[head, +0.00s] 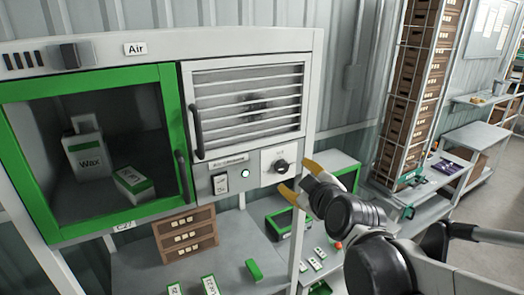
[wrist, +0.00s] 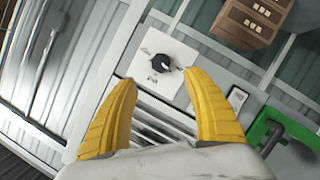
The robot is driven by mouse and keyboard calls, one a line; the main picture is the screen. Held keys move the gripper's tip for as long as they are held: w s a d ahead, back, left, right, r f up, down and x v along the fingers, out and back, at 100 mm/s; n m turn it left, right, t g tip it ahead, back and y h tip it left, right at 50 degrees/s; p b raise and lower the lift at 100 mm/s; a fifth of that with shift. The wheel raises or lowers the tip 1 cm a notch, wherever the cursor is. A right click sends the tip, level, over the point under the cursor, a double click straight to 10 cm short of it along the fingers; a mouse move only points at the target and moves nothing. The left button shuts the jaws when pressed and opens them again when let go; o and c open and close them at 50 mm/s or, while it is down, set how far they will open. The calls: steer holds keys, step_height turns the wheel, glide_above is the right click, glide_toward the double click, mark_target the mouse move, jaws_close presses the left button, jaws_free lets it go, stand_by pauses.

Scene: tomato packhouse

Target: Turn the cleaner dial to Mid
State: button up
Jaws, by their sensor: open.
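The cleaner dial (head: 281,166) is a small black knob on a white square plate (head: 268,175), on the grey panel below the louvred door. In the wrist view the dial (wrist: 158,62) shows between and beyond my fingertips, on its white plate (wrist: 178,92). Small marks around it are too small to read. My gripper (head: 297,178) has yellow fingers spread open, just right of and in front of the dial. In the wrist view my gripper (wrist: 120,72) is open and empty, with neither finger visibly touching the dial.
A lit green button (head: 245,174) and a switch (head: 220,183) sit left of the dial. The louvred door (head: 248,105) has a black handle (head: 197,131). A green-framed door (head: 172,115) is further left.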

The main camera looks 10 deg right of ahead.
mark_target(284, 168)
steer(key=p+x, duration=0.1)
steer(key=x, duration=0.9)
steer(key=shift+w+f, duration=0.15)
steer(key=c, duration=1.2)
